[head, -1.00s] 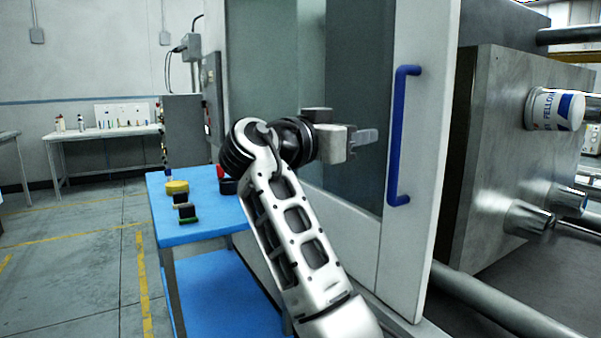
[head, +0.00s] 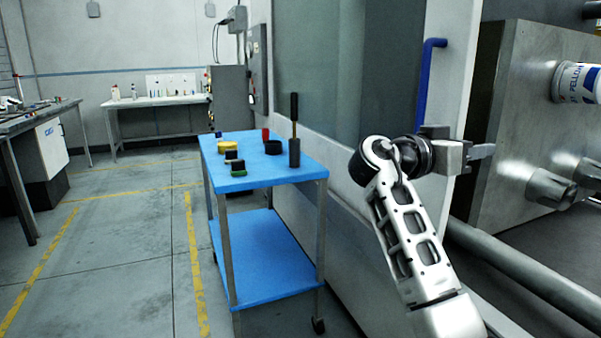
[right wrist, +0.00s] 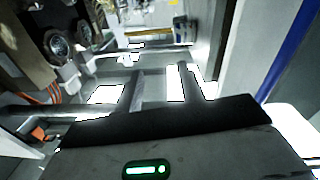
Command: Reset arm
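My right gripper (head: 483,152) is at the right of the head view, on my raised silver arm, in front of the machine's door edge and metal block. It is empty. In the right wrist view its two fingers (right wrist: 163,88) seem to stand apart, with nothing between them. My left gripper and arm are not in view.
A blue cart (head: 264,163) stands left of my right arm, with a yellow round piece (head: 229,146), small black and green pieces, and a dark upright tool (head: 294,130). The blue door handle (head: 428,85) is close behind the gripper. Open floor (head: 120,240) lies left.

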